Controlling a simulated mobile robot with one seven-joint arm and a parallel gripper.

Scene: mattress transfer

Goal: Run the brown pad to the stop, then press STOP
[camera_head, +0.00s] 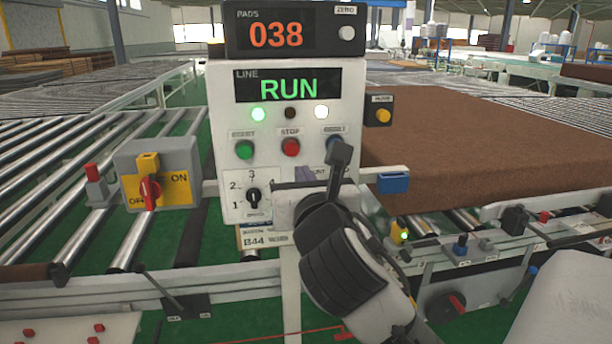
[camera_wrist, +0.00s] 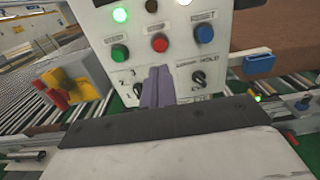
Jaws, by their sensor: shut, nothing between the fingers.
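The brown pad (camera_head: 470,150) lies flat on the rollers at the right, partly behind the control panel; part of it shows in the wrist view (camera_wrist: 285,22). The red STOP button (camera_head: 290,147) is on the panel (camera_head: 228,185), between a green button (camera_head: 244,149) and a blue one (camera_head: 333,142). The line display (camera_head: 287,87) reads RUN in green. My gripper (camera_head: 306,174) is shut and empty in front of the panel, below and slightly right of STOP. In the wrist view its purple fingers (camera_wrist: 158,80) are together, below the red button (camera_wrist: 159,43) and apart from it.
A pad counter (camera_head: 277,36) reads 038. A grey box with a red switch on a yellow plate (camera_head: 150,190) stands left of the panel. A blue block (camera_head: 393,183) is at the right. A yellow sensor with a green light (camera_head: 399,232) sits by the pad's near edge.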

